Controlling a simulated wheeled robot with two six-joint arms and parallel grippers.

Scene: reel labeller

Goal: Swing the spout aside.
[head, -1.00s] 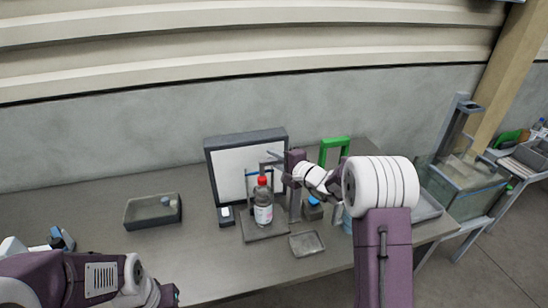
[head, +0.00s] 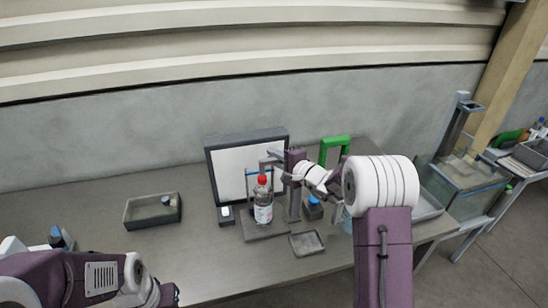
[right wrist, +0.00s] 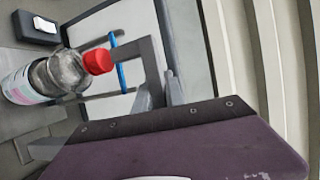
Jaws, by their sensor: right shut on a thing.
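The spout (head: 265,163) is a grey bent bar. In the head view its end is just above and behind the red cap of a clear bottle (head: 263,212). In the right wrist view the spout (right wrist: 124,57) shows as a dark grey bent bar beside the red cap (right wrist: 98,61). My right gripper (head: 275,156) reaches in from the right, its narrow fingers shut on the spout. The fingers (right wrist: 163,90) also show in the right wrist view, where the exact contact is partly hidden. My left gripper (head: 172,294) is low at the left, its jaws unclear.
A white panel with a dark frame (head: 246,136) stands behind the bottle. A green frame (head: 335,142) and a small blue-capped container (head: 314,202) are to the right. A grey bin (head: 130,213) sits at left, a shallow tray (head: 307,243) in front.

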